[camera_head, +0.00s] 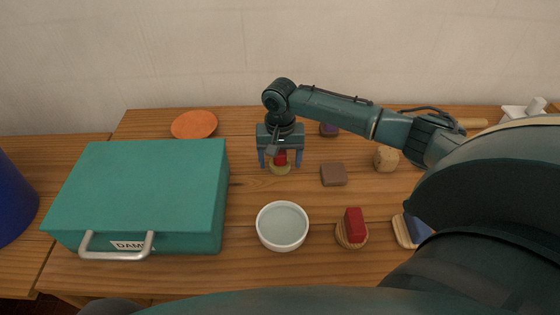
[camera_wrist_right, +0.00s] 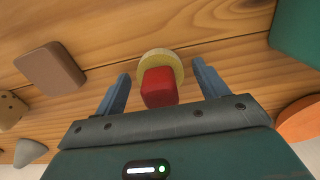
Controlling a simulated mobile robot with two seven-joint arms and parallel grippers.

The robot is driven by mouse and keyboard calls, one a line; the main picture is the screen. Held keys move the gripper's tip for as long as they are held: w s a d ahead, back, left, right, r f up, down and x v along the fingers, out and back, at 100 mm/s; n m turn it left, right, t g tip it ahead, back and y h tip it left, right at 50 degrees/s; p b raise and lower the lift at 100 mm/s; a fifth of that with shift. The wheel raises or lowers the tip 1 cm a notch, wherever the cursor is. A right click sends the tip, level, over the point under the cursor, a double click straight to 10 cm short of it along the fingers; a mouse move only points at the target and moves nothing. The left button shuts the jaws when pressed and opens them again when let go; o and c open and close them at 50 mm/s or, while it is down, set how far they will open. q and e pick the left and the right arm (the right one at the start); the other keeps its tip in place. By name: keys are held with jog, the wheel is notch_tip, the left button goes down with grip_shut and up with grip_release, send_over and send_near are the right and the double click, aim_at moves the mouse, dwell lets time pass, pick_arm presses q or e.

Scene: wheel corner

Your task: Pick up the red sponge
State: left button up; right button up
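A small red block (camera_wrist_right: 159,87) sits on a round yellow disc (camera_wrist_right: 176,61) in the right wrist view; it also shows in the head view (camera_head: 280,158), under my right gripper. My right gripper (camera_head: 280,165) is open, its blue fingers on either side of the red block with gaps. It looks empty. A second red block (camera_head: 353,224) rests on a round wooden piece (camera_head: 351,242) nearer the front. I cannot tell by looks which red block is the sponge. My left gripper is not in view.
A teal case (camera_head: 145,185) with a metal handle stands at left. A white bowl (camera_head: 283,226) is in front of my right gripper. A brown block (camera_head: 333,174), a cork-like piece (camera_head: 386,158) and a blue-topped wooden piece (camera_head: 411,230) lie right. An orange disc (camera_head: 194,124) lies behind.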

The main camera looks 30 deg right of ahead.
aim_at(280, 152)
jog(key=c, duration=1)
jog(key=shift+o, duration=0.2)
jog(key=shift+r, duration=0.1)
notch_tip(280, 152, up, 10)
jog(key=shift+f+p, duration=0.1)
jog(key=shift+p, duration=0.75)
